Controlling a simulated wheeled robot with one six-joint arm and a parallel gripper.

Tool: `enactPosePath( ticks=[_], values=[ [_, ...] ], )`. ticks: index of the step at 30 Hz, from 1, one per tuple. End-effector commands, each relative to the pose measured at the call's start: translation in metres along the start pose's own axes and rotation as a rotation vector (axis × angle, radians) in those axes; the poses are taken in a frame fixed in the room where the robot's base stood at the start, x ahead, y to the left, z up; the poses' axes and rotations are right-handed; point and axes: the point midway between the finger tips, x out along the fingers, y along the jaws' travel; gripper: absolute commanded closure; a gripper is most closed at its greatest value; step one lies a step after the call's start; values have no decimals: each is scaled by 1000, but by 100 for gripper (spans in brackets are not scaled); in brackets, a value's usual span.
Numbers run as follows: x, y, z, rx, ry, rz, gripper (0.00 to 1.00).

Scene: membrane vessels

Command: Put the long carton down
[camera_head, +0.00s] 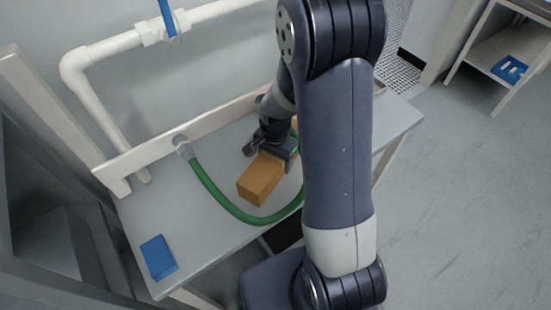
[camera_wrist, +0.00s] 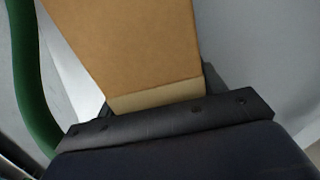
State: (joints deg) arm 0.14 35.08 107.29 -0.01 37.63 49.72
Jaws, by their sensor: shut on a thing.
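The long carton (camera_head: 259,180) is a plain brown box. In the head view it is at my gripper (camera_head: 270,148), over the middle of the grey bench (camera_head: 205,245). My gripper is shut on the carton, with its dark jaws at the carton's upper end. In the wrist view the carton (camera_wrist: 130,45) fills the upper middle, and its pale edge lies against my dark gripper (camera_wrist: 165,125). I cannot tell whether the carton's underside touches the bench. My arm hides part of the bench to the right.
A green hose (camera_head: 225,203) curves from the wall fitting around the carton's left and front. A blue box (camera_head: 158,257) stands at the bench's front left. White pipes (camera_head: 105,50) run along the wall. The bench surface between the blue box and the hose is clear.

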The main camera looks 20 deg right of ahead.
Motion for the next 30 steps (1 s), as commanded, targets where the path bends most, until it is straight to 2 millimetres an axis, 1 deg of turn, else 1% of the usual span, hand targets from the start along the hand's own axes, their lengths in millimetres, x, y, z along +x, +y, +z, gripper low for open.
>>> enactPosePath(
  ticks=[1,9,10,11,17,22,26,30],
  values=[
    [0,0,0,0,0,0,44],
    [0,0,0,0,0,0,66],
    [0,0,0,0,1,-1,67],
    [-1,0,0,0,1,-1,71],
    [-1,0,0,0,1,-1,72],
    [-8,-1,-1,0,1,-2,72],
    [-21,-1,-1,0,3,-4,72],
    [-42,-1,-1,0,5,-5,72]
  ],
)
